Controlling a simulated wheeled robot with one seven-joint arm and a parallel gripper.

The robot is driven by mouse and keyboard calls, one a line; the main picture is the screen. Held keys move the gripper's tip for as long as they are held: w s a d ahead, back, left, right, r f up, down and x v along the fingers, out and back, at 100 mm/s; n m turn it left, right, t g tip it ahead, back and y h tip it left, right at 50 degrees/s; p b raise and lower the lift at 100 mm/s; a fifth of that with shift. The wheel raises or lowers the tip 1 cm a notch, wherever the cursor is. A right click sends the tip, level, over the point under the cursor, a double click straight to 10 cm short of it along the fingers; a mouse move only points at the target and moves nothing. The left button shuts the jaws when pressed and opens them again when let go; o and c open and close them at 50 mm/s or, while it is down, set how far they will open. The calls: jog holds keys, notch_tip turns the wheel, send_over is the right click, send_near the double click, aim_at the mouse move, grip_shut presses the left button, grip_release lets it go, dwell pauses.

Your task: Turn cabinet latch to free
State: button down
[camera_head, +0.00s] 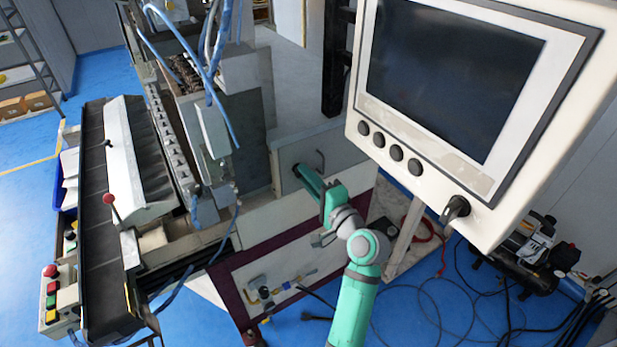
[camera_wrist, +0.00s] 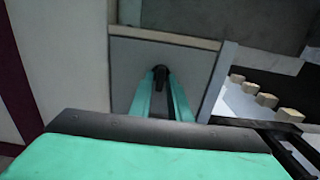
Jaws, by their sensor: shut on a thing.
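The cabinet latch (camera_wrist: 160,73) is a small black knob on a grey panel (camera_wrist: 190,62). In the wrist view it stands upright between the tips of my gripper (camera_wrist: 160,82), whose two green fingers are shut on it. In the head view my gripper (camera_head: 298,171) reaches up and left to the grey cabinet front (camera_head: 345,160), and its fingertips cover most of the latch. A thin dark handle (camera_head: 320,159) sits on the cabinet front just right of the fingertips. I cannot tell the latch's exact angle.
A large monitor (camera_head: 455,75) hangs at the upper right, close to my arm. The winder bed with a red-knobbed lever (camera_head: 110,200) lies at left. Below my gripper is a maroon-edged panel with fittings (camera_head: 268,292). Cables (camera_head: 430,290) lie on the blue floor.

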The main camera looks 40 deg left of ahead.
dwell(0.3)
jog(key=c, duration=1.8)
grip_release()
jog(key=shift+s, duration=0.1)
jog(key=shift+c, duration=0.2)
jog(key=v, duration=1)
jog(key=shift+d, duration=0.35)
jog(key=shift+f, duration=0.1)
jog(key=shift+f, duration=0.1)
